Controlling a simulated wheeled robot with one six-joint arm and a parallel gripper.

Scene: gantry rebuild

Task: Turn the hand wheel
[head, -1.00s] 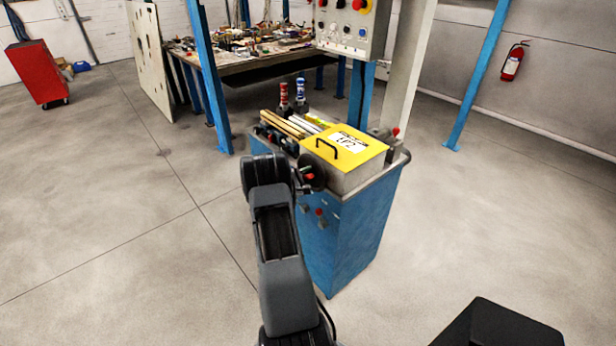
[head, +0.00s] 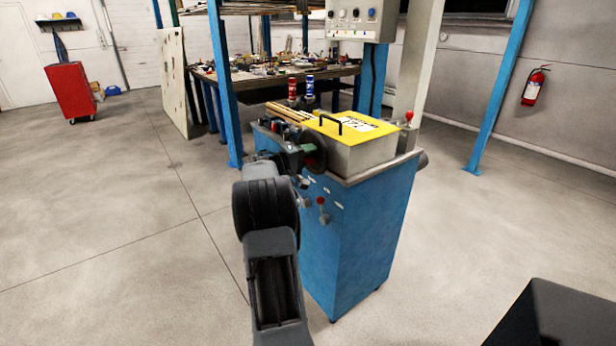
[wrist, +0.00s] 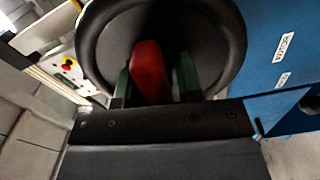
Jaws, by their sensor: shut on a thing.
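The hand wheel (head: 315,148) is a dark disc on the upper left side of the blue cabinet (head: 365,225). In the wrist view the wheel (wrist: 106,45) fills the top middle as a black dish with a raised rim. Its red handle (wrist: 148,72) stands between the two green fingers of my gripper (wrist: 156,80). My gripper is shut on this handle, close in front of the wheel's face. In the head view my gripper (head: 292,160) is small and dark beside the wheel, and the handle is mostly hidden there.
A yellow-topped box (head: 348,128) with a black handle sits on the cabinet. Small levers with red knobs (head: 321,202) stick out below the wheel. Behind are a cluttered workbench (head: 275,72), blue posts (head: 222,90) and a control box (head: 362,18).

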